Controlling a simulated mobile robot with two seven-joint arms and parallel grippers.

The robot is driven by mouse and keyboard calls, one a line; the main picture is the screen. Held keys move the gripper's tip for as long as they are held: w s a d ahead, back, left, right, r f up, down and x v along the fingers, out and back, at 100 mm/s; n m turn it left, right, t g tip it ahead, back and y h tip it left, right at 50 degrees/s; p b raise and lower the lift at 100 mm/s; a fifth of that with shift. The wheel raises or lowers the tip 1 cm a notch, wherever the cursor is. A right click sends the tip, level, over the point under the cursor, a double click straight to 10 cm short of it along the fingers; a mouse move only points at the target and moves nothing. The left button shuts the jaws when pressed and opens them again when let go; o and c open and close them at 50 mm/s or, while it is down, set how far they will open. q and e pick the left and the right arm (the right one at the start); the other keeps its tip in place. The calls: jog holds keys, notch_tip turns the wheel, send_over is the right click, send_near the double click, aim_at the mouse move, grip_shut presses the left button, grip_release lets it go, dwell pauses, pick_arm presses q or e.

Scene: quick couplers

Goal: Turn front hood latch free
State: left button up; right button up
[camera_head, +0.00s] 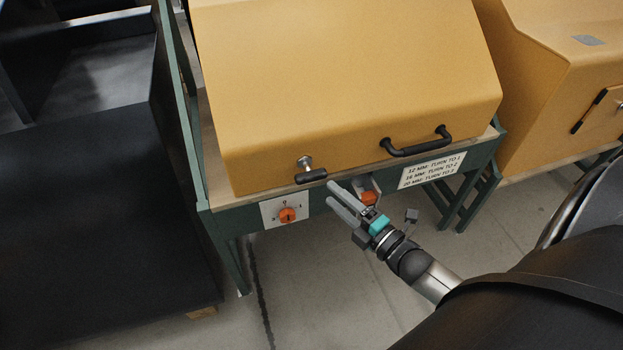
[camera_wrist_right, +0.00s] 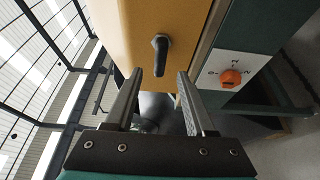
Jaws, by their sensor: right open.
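The yellow front hood (camera_head: 345,80) sits closed on a green frame. My left gripper is not in view.
An orange rotary knob (camera_head: 287,215) on a white plate is below the latch. Another orange part (camera_head: 369,198) is behind my right gripper. A black hood handle (camera_head: 418,143) and a text label (camera_head: 432,169) are to the right. A dark bench (camera_head: 90,200) stands left.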

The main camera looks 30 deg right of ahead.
aim_at(315, 180)
jog(key=w, duration=0.2)
jog(key=w+b, duration=0.1)
jog(key=w, duration=0.1)
jog(key=w+a+b, duration=0.1)
jog(key=w, duration=0.1)
jog(key=shift+w, duration=0.35)
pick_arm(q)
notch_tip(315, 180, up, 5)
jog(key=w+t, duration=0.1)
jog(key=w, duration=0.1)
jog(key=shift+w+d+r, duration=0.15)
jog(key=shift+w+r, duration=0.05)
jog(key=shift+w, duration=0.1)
pick_arm(e)
jog(key=shift+w+a, duration=0.2)
jog(key=shift+w, duration=0.7)
grip_shut()
